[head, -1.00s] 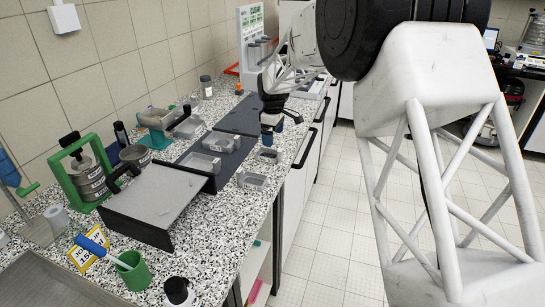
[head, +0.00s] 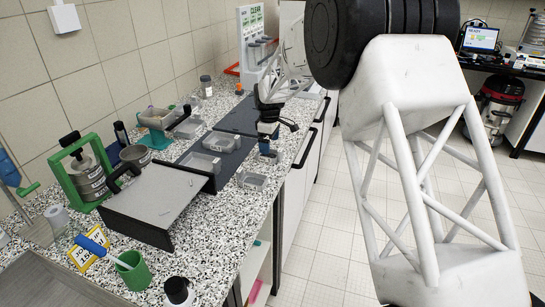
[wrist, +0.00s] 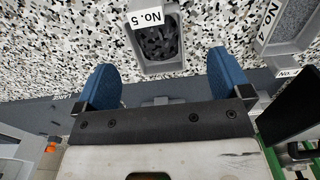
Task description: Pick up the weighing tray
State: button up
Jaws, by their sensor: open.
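My gripper (head: 267,146) hangs over the right edge of the speckled counter, with its blue fingers apart and nothing between them. In the wrist view my gripper (wrist: 163,80) faces a small grey tray labelled No. 5 (wrist: 180,62), which holds dark grains. This tray lies just ahead of the fingertips, roughly centred between them. In the head view, the No. 5 tray (head: 275,158) is partly hidden by my gripper. A second tray, labelled No. 4 (wrist: 284,47), holds grey material. No label reads "weighing tray".
Another small tray (head: 252,181) sits nearer on the counter (head: 215,235).

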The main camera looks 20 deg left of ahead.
dwell(0.3)
jog(key=shift+w+f, duration=0.2)
jog(key=shift+f, duration=2.4)
jog(key=shift+c, duration=0.3)
jog(key=c, duration=1.1)
jog(key=shift+o, duration=0.2)
jog(key=shift+r, duration=0.2)
